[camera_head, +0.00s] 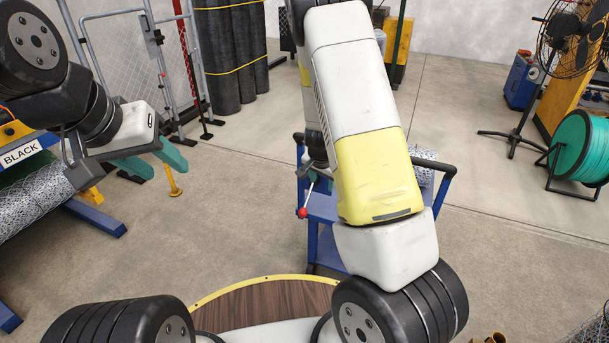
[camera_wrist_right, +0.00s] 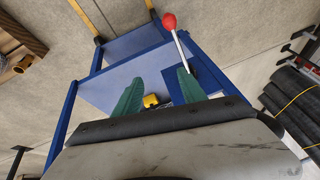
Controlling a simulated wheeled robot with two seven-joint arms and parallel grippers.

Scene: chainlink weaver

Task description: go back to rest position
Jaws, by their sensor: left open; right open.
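My left gripper (camera_head: 160,162) is at the left in the head view, its green fingers spread and nothing between them. It is beside a mesh roll (camera_head: 35,200) on a machine with a "BLACK" label. My right gripper (camera_wrist_right: 158,92) is open and empty in the right wrist view, its green fingers apart over a blue cart (camera_wrist_right: 120,88). In the head view, a bit of the right gripper's green shows at the left edge of my right arm, which hides the rest. A lever with a red knob (camera_wrist_right: 169,20) stands by the right finger in the wrist view.
The blue cart also shows in the head view (camera_head: 325,207), partly behind my right arm, with a mesh roll (camera_head: 424,157) on it. A green spool (camera_head: 583,150) and a fan (camera_head: 570,35) stand at right. Dark rolls (camera_head: 232,60) stand at the back. Floor between is clear.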

